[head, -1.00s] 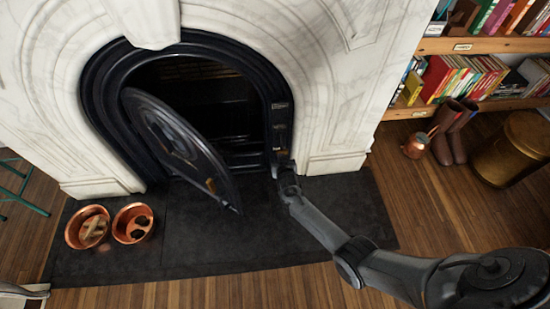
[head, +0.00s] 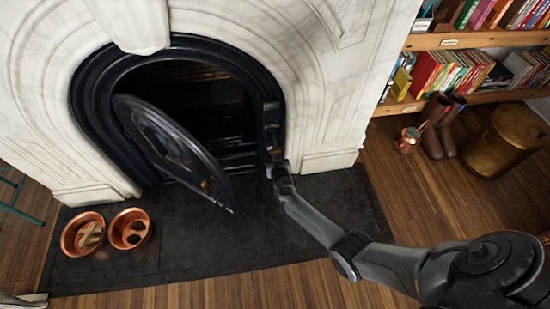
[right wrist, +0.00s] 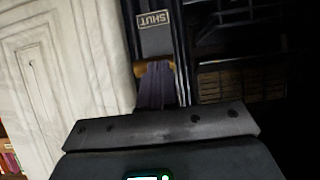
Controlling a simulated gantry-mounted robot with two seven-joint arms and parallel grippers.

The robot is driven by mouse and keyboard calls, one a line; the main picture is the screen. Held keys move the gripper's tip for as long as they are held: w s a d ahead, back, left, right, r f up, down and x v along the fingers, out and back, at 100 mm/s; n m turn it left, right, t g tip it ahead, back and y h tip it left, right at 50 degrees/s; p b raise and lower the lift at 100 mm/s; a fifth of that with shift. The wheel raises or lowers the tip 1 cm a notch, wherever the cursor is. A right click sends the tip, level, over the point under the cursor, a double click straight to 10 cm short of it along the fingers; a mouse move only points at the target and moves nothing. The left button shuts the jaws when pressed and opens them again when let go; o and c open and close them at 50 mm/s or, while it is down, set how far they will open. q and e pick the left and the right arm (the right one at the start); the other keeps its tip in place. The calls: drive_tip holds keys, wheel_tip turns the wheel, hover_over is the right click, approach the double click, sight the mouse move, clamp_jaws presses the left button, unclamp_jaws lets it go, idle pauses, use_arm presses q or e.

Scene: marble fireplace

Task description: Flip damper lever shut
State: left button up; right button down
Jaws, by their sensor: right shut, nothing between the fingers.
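The black fireplace surround (head: 90,105) has a narrow plate (head: 271,107) on its right side. My right gripper (head: 276,164) is at the lower part of this side strip. In the right wrist view a label reading SHUT (right wrist: 156,19) shows upside down on the strip. The dark shut fingers of my right gripper (right wrist: 160,84) are close to the strip, just beside that label. A brass-coloured piece (right wrist: 140,70), perhaps part of the damper lever, shows at the fingertips. The fingers hide most of it, and touch cannot be told. My left gripper is not in view.
The black fireplace door (head: 172,148) stands swung open on the left, over the dark hearth slab (head: 200,255). Two copper bowls (head: 84,233) sit at the slab's left. Boots (head: 447,120), a copper jug (head: 407,140) and a brass drum (head: 510,140) stand at right.

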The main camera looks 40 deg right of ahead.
drive_tip(key=s+a+r+p, duration=0.2)
drive_tip(key=s+a+p, duration=0.4)
drive_tip(key=s, duration=0.4)
drive_tip(key=shift+a+r+p, duration=0.25)
drive_tip(key=shift+a+p, duration=0.15)
drive_tip(key=shift+p, duration=0.5)
drive_tip(key=shift+s, duration=0.1)
